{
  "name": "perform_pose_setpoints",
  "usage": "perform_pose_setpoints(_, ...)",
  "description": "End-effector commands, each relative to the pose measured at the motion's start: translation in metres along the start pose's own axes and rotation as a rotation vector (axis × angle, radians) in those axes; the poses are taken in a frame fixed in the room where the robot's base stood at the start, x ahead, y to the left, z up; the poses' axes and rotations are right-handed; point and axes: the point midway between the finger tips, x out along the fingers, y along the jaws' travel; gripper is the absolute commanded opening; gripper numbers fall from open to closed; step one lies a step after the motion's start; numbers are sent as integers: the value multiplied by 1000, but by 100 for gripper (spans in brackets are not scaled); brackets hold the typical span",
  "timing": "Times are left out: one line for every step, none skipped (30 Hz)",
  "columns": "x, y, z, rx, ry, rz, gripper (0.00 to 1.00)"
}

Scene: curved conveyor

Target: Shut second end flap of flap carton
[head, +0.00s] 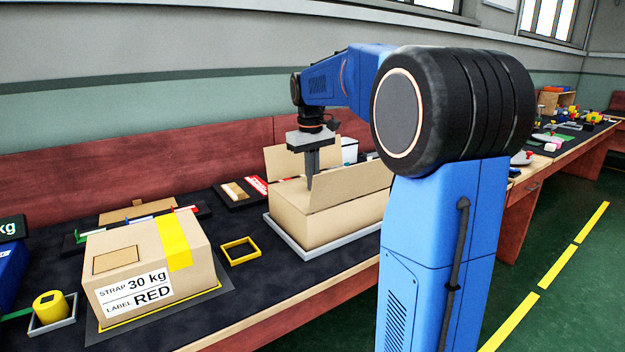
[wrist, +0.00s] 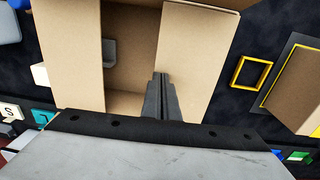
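The flap carton (head: 325,226) is a plain brown box on a pale tray (head: 312,255), right of the labelled box. Its two long flaps stand raised: the near one (head: 350,184) and the far one (head: 287,161). In the wrist view they are the right flap (wrist: 200,45) and the left flap (wrist: 70,50), with the opening between them. A flat piece (wrist: 122,101) covers the opening's lower end; the other end is unclear. My gripper (head: 310,186) points down over the carton, fingers together and empty. In the wrist view its fingertips (wrist: 160,78) are beside the right flap; contact is unclear.
A taped box (head: 150,262) labelled 30 kg and RED stands to the left. A yellow square frame (head: 240,250) lies between the boxes. A yellow cylinder (head: 49,306) sits at the far left. A white container (head: 349,150) is behind the carton.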

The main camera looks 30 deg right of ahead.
Motion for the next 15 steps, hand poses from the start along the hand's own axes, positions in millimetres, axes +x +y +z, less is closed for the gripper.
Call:
perform_pose_setpoints(9, 0, 1, 0, -19, -5, 0)
perform_pose_setpoints(8, 0, 1, 0, -20, -5, 0)
perform_pose_setpoints(6, 0, 1, 0, -20, -5, 0)
perform_pose_setpoints(5, 0, 1, 0, -20, -5, 0)
perform_pose_setpoints(4, 0, 1, 0, -20, -5, 0)
perform_pose_setpoints(2, 1, 1, 0, -20, -5, 0)
perform_pose_setpoints(1, 1, 1, 0, -20, -5, 0)
perform_pose_setpoints(0, 1, 1, 0, -20, -5, 0)
perform_pose_setpoints(-2, 1, 1, 0, -18, -4, 0)
perform_pose_setpoints(-4, 1, 1, 0, -17, -4, 0)
perform_pose_setpoints(-5, 1, 1, 0, -16, -4, 0)
perform_pose_setpoints(-6, 1, 1, 0, -15, -3, 0)
perform_pose_setpoints(-7, 1, 1, 0, -14, -3, 0)
perform_pose_setpoints(-8, 1, 1, 0, -14, -3, 0)
perform_pose_setpoints(-10, 0, 1, 0, -13, -3, 0)
